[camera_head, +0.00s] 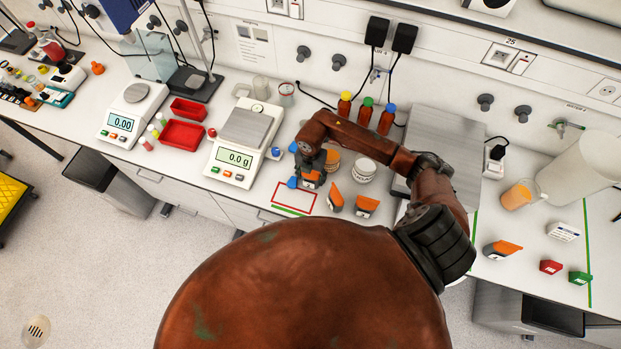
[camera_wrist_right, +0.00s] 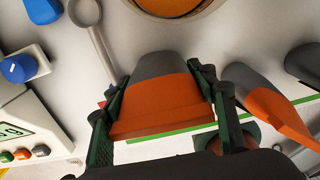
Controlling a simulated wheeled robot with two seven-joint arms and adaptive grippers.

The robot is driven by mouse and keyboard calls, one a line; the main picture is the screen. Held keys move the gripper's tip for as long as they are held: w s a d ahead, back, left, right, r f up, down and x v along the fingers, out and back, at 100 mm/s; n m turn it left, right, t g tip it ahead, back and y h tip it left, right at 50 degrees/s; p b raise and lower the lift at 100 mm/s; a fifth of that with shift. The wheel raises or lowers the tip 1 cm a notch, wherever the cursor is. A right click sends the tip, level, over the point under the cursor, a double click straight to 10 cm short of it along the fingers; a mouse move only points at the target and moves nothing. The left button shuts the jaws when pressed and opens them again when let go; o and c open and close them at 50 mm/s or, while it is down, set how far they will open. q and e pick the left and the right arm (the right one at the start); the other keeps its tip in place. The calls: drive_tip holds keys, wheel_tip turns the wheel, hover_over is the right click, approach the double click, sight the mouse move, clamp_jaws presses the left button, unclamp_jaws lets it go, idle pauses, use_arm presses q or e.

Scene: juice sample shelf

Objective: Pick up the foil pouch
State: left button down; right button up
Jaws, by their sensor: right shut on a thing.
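A foil pouch with a dark grey top and an orange lower part (camera_wrist_right: 158,98) stands between the two green-padded fingers of my right gripper (camera_head: 308,178). The fingers are shut on its two sides. In the head view only a bit of this pouch (camera_head: 312,184) shows under the gripper, beside a red and green outlined area (camera_head: 293,209). I cannot tell whether it touches the bench. Two similar pouches stand close on the right, one nearer (camera_head: 335,198) and one farther (camera_head: 366,206). Another pouch (camera_head: 502,249) lies far right. My left gripper is not in view.
A balance (camera_head: 232,160) stands left of the gripper. A white tub (camera_head: 364,170), an orange-filled container (camera_head: 333,160) and bottles with coloured caps (camera_head: 364,112) stand behind. Red trays (camera_head: 182,134) lie farther left. A grey metal box (camera_head: 447,140) stands right of the tub.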

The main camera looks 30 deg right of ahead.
drive_tip(key=c, duration=0.6)
drive_tip(key=shift+r, duration=0.1)
